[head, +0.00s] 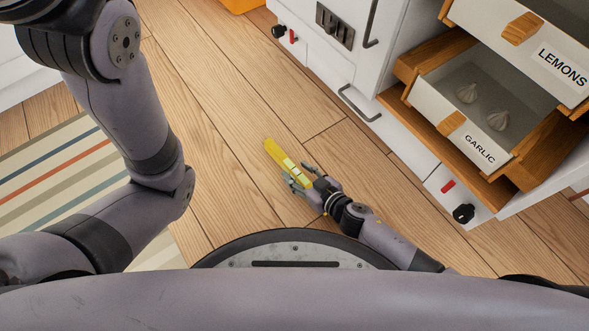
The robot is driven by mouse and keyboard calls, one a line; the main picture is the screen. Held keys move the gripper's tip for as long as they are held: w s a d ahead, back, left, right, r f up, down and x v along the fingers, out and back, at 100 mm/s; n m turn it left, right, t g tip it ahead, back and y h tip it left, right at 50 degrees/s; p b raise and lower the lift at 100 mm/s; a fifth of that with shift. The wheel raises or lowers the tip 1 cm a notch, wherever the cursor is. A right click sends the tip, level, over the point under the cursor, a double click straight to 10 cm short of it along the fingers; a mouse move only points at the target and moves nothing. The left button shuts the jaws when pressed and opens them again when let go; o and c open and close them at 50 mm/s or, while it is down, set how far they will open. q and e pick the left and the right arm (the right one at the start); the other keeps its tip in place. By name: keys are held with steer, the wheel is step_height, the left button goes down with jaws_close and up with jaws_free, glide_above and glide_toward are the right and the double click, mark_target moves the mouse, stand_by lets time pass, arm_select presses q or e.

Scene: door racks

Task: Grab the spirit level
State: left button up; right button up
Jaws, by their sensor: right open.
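The yellow spirit level (276,152) is a short bar in the middle of the head view, lying at a slant over the wooden floor. My right gripper (294,179) is at its lower right end, with its fingers open around or right beside that end. I cannot tell whether the fingers touch it. The gripper covers part of that end. My left arm shows at the left, but its gripper is out of view.
White cabinets (330,62) stand at the upper right, with open wooden drawers labelled garlic (477,150) and lemons (560,66). A striped rug (50,170) lies at the left. An orange object (240,4) is at the top edge. The floor around the level is clear.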

steer(key=shift+s, duration=0.1)
jaws_close()
stand_by(0.5)
steer(key=shift+r, duration=0.1)
